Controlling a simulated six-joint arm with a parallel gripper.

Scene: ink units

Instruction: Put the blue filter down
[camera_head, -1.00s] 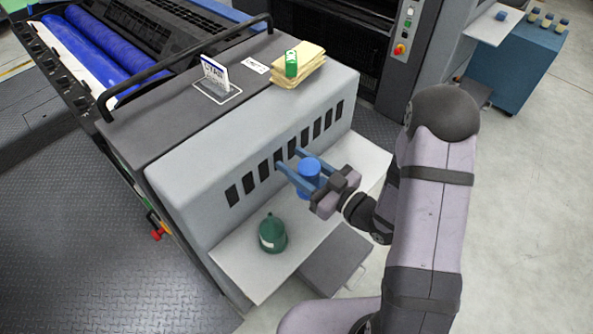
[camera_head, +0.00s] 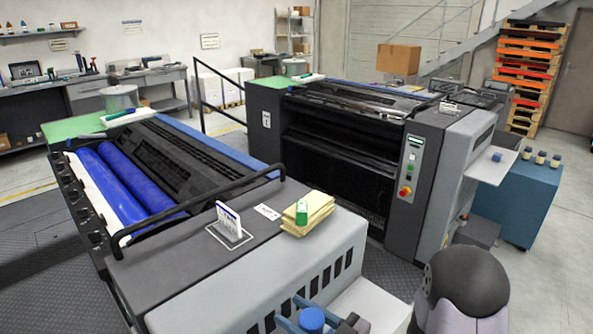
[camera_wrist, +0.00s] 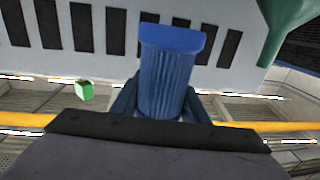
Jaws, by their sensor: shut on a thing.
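The blue filter (camera_wrist: 168,78) has a pleated body and a wider blue cap. It is between the two fingers of my gripper (camera_wrist: 160,100) in the wrist view, and the gripper is shut on it. In the head view the filter's cap (camera_head: 312,319) shows at the bottom edge, with part of my gripper (camera_head: 318,325) beside it. It is in front of the vented face of the grey unit (camera_head: 290,262). The filter's lower end is hidden or cut off, so I cannot tell whether it touches anything.
A dark green container (camera_wrist: 287,25) shows at the wrist view's upper right. A pale side shelf (camera_head: 372,304) is partly visible below the grey unit's vents. Yellowish pads (camera_head: 308,212) with a green box (camera_head: 302,212) and a sign card (camera_head: 229,222) stand on top of the unit.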

